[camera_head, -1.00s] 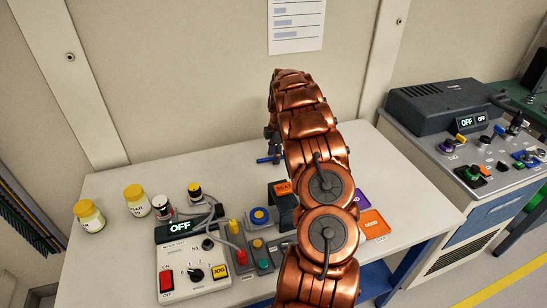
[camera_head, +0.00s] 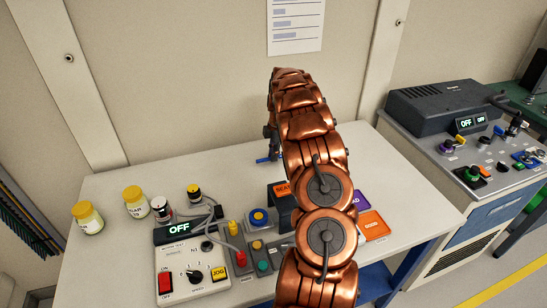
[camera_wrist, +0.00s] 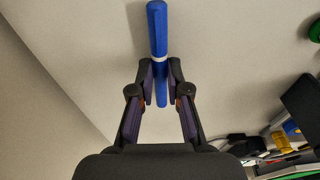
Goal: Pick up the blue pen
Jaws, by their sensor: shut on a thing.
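The blue pen (camera_wrist: 158,32) shows in the wrist view, a blue rod with a pale band near its middle. My gripper (camera_wrist: 161,84) is shut on it, with one dark finger on each side just below the band. In the head view a small blue end of the pen (camera_head: 263,160) shows at the left of my arm, near the back of the white table (camera_head: 140,180). My arm hides most of my gripper there. I cannot tell whether the pen touches the table.
A control box with an OFF display (camera_head: 180,228), buttons and a cable stands at the table's front left. Yellow-lidded jars (camera_head: 90,220) stand at the left. Orange and purple cards (camera_head: 372,225) lie right of my arm. A second control console (camera_head: 478,160) stands at the right.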

